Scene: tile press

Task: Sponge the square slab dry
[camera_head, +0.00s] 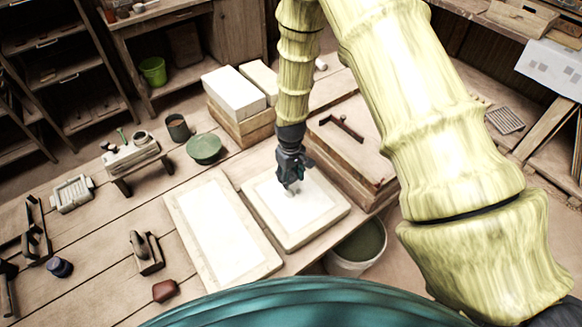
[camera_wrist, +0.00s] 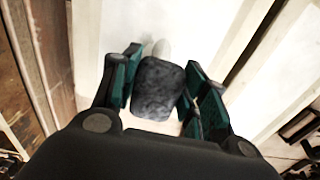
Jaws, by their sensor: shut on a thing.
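The square slab (camera_head: 312,207) is white and lies on a pale square board near the table's front edge. It fills the middle of the wrist view (camera_wrist: 205,30). My gripper (camera_head: 290,182) points down over the slab's upper left part. In the wrist view its green fingers are shut on a dark grey speckled block (camera_wrist: 157,90), which seems to be the sponge. A small pale rounded thing (camera_wrist: 161,48) shows just beyond the block. I cannot tell whether the block touches the slab. Any wetness on the slab is not clear.
A longer white slab (camera_head: 215,230) on its board lies close to the left. A wooden stack (camera_head: 350,145) with a dark-red tool stands behind to the right. A bucket (camera_head: 358,246) is below the front edge. A green bowl (camera_head: 204,148) and a reddish lump (camera_head: 165,290) lie left.

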